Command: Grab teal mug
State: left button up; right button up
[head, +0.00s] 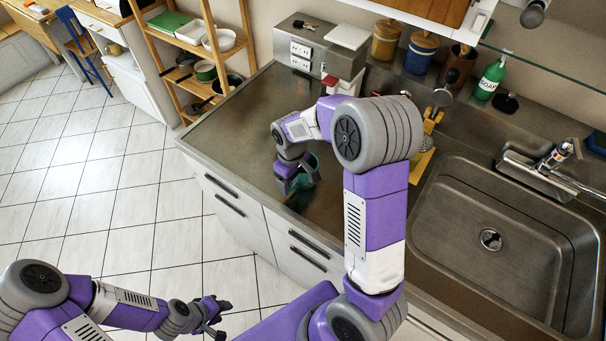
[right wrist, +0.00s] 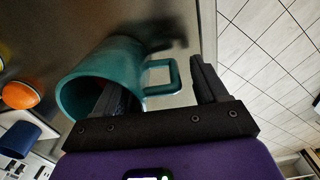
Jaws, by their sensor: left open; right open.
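The teal mug (head: 307,174) is on the metal counter near its front edge, partly hidden by my right gripper (head: 289,180) in the head view. In the right wrist view the mug (right wrist: 103,72) has its mouth toward the camera and its handle to the right. My right gripper (right wrist: 160,82) is open around the mug's wall and handle. One finger reaches into the mouth; the other is outside, right of the handle. Neither visibly squeezes the mug. My left gripper (head: 217,313) is open and empty, low over the floor, away from the counter.
A steel sink (head: 490,240) is at the right. A green soap bottle (head: 491,78) and several lidded jars (head: 421,52) line the back wall. A metal box with sockets (head: 303,50) stands at the back left. The counter left of the mug is clear.

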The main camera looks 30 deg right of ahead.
jog(key=shift+f, duration=0.5)
grip_shut()
jog(key=shift+r, duration=0.1)
jog(key=shift+r, duration=0.15)
